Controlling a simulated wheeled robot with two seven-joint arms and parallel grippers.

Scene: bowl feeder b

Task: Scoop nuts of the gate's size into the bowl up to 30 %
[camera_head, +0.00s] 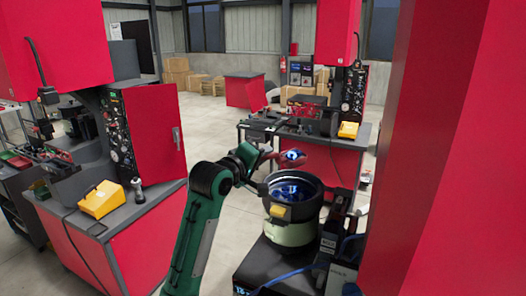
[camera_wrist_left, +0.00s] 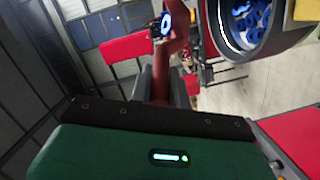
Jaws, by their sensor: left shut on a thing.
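My left gripper (camera_head: 264,158) is shut on the handle of a red scoop (camera_head: 281,157), which also shows in the left wrist view (camera_wrist_left: 179,45). The scoop's head is above and beside the far rim of the round feeder bowl (camera_head: 310,201). Blue-lit nuts (camera_head: 292,154) show in the scoop's head; their number and size are too small to tell. The bowl also shows at the top right of the left wrist view (camera_wrist_left: 215,22), with several blue ring-shaped nuts (camera_wrist_left: 245,18) inside. Its full floor is hidden. My right gripper is in neither view.
A yellow block (camera_head: 278,212) sits on the bowl's near side. A red pillar (camera_head: 440,150) closes off the right. A red machine with a grey bench and a yellow box (camera_head: 101,199) stands at left. Another red bench (camera_head: 330,160) stands behind the bowl. Open floor lies between.

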